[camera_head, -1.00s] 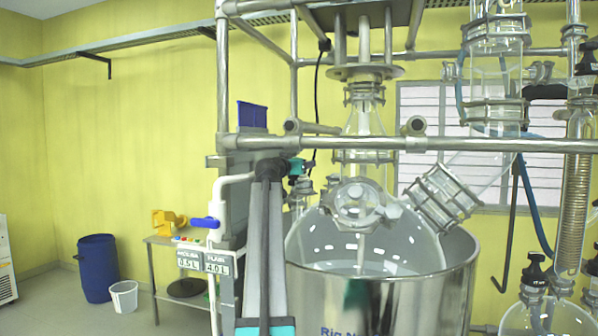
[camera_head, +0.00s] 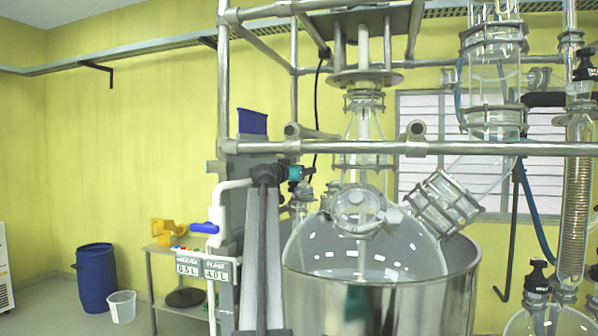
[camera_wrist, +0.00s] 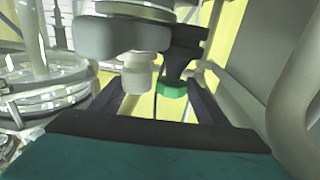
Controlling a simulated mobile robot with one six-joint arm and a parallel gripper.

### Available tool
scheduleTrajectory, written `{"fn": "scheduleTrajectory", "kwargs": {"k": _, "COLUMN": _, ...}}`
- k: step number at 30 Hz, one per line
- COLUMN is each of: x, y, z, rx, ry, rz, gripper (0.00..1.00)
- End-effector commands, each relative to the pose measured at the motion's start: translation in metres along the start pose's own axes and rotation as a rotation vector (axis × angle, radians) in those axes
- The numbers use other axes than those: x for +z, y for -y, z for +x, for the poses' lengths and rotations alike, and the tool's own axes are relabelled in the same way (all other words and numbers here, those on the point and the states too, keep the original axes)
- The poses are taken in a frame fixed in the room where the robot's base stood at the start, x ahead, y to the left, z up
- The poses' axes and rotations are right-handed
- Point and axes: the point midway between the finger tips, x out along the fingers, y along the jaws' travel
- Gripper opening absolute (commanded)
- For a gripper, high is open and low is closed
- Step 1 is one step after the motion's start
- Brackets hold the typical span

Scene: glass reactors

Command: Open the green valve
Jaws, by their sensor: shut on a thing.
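The green valve (camera_wrist: 172,91) shows in the wrist view as a green collar at the lower end of a dark fitting, right of a white nozzle (camera_wrist: 136,78). My gripper (camera_wrist: 158,88) has its dark fingers on both sides of these parts and is shut on the valve fitting. A grey block and the dark fitting hide the fingertips and the exact contact. In the head view my arm rises in front of the reactor frame, and a teal part (camera_head: 296,172) shows at its top end. The green collar cannot be made out there.
A glass reactor in a steel vessel (camera_head: 385,300) stands right of my arm, under a metal rail (camera_head: 450,148). A blue drum (camera_head: 95,278) and white bucket (camera_head: 122,306) stand on the floor.

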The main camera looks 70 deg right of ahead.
Motion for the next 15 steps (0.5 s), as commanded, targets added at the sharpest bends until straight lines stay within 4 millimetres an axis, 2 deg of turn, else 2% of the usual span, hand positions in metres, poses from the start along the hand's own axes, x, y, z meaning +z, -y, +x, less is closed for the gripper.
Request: {"fn": "scheduleTrajectory", "kwargs": {"k": 15, "x": -0.0036, "y": -0.0003, "z": -0.0002, "rx": -0.125, "ry": -0.001, "rz": 0.003, "gripper": 0.44}}
